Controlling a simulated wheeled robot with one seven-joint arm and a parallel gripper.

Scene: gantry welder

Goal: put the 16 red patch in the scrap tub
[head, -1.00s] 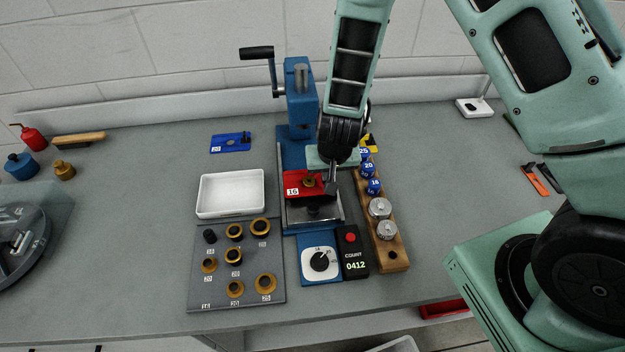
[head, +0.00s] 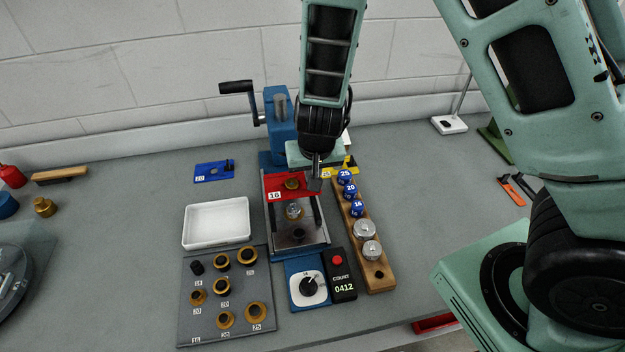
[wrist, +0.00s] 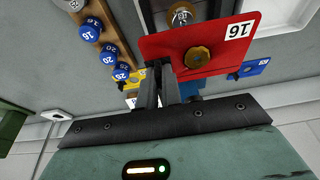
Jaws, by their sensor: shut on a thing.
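The red patch marked 16 (head: 273,186), with a brass knob on it, is held at its edge by my gripper (head: 316,172) over the back part of the blue press (head: 276,133). In the wrist view, the fingers (wrist: 168,88) are shut on the near edge of the red patch (wrist: 226,38), which appears clear of the press bed. A shallow white tray (head: 216,240) lies left of the press and looks empty. I cannot tell whether this tray is the scrap tub.
A blue patch (head: 207,172) lies behind the tray; a yellow patch (head: 347,171) lies right of the press. A wooden rack (head: 378,282) with blue and silver pieces stands right. A grey board (head: 190,320) with brass rings, a dial box (head: 309,287) and a counter (head: 342,275) sit in front.

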